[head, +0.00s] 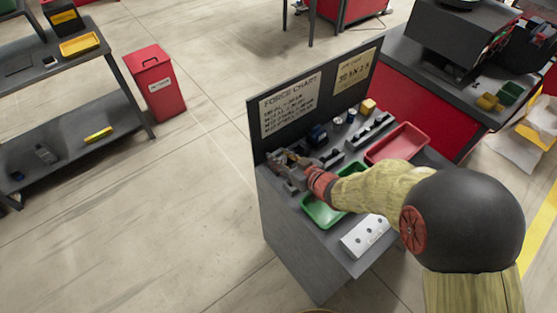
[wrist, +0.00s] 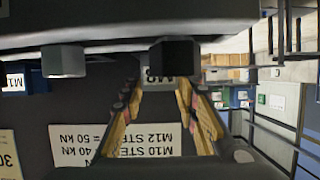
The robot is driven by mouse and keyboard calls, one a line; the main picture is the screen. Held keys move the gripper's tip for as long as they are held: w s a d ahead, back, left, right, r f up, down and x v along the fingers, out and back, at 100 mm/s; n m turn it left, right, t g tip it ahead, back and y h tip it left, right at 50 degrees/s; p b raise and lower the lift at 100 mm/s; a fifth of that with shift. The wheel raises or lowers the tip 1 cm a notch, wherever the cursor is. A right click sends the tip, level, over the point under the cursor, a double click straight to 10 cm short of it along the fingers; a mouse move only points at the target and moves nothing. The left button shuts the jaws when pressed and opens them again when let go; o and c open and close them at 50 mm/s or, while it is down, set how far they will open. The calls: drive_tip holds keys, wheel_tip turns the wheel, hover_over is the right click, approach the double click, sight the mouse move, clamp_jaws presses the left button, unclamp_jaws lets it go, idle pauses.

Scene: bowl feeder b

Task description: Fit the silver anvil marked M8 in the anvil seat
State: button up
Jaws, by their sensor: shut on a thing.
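My gripper (head: 292,170) is at the left rear of the grey bench, close to the chart board. In the wrist view its two fingers (wrist: 158,92) angle in from both sides onto a small grey piece with an M8 mark (wrist: 153,81), the silver anvil. Only part of the anvil shows between the fingertips. A dark hexagonal piece (wrist: 178,62) overlaps the view right beside it, and a lighter grey hexagonal piece (wrist: 64,62) is farther left, both against a dark bar. I cannot tell which part is the anvil seat, or whether the anvil touches it.
The bench holds a green tray (head: 318,213), a red tray (head: 398,143), a light plate with holes (head: 366,236) and dark racks. The force chart (head: 291,105) is on the upright board behind my gripper. A red bin (head: 156,85) and a shelf stand left, with open floor between.

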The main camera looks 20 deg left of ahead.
clamp_jaws()
drive_tip(key=shift+r, duration=0.15)
